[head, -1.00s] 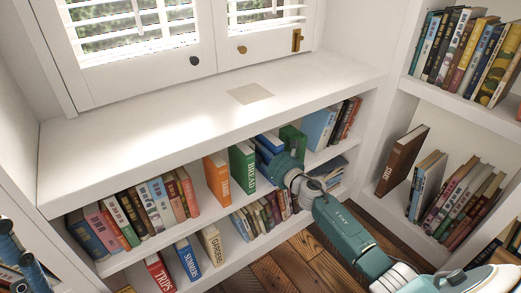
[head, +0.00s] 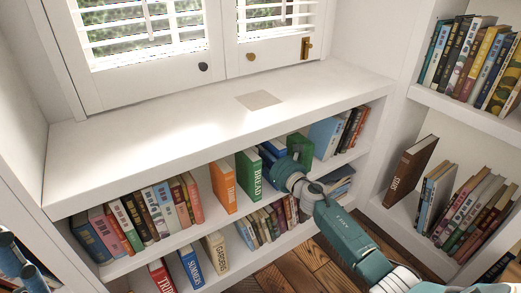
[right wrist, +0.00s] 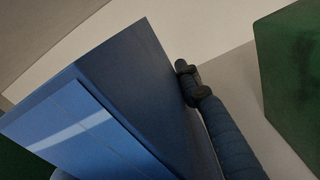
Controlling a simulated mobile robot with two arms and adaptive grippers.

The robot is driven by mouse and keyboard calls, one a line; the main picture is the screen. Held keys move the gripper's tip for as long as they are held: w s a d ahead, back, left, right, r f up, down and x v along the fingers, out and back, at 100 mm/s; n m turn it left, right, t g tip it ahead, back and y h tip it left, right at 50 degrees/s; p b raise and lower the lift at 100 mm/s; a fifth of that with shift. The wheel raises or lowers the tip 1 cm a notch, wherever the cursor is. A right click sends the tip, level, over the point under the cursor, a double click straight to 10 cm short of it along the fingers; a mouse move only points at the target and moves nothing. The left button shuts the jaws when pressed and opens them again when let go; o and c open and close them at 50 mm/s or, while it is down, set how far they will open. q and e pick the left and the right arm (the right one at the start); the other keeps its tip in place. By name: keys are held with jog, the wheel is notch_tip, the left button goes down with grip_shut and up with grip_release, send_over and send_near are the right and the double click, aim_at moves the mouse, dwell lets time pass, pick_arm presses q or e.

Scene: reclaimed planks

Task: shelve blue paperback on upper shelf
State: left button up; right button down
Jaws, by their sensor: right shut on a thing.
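The blue paperback (head: 273,148) is in the upper shelf bay under the white sill, between the green BREAD book and another green book. My right gripper (head: 281,163) is shut on it, reaching in from the front right. In the right wrist view the blue paperback (right wrist: 125,95) is large and tilted, with one dark ribbed finger (right wrist: 222,125) against its right side. The other finger is hidden behind the book. Blue cylindrical parts of my left arm show at the lower left edge of the head view; its jaws cannot be made out.
The upper shelf (head: 206,219) holds the orange book (head: 223,187), the BREAD book (head: 248,175) and a green book (head: 300,147), also in the right wrist view (right wrist: 290,70). Books fill the lower shelf beneath. A side bookcase (head: 412,109) stands at the right.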

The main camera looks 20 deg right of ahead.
jog(key=c, duration=1.2)
grip_release()
jog(key=shift+o, duration=0.2)
jog(key=shift+f, duration=0.15)
jog(key=shift+s, duration=0.15)
jog(key=s+d, duration=0.1)
jog(key=s, duration=1)
jog(key=shift+s+d, duration=0.3)
jog(key=shift+s, duration=0.05)
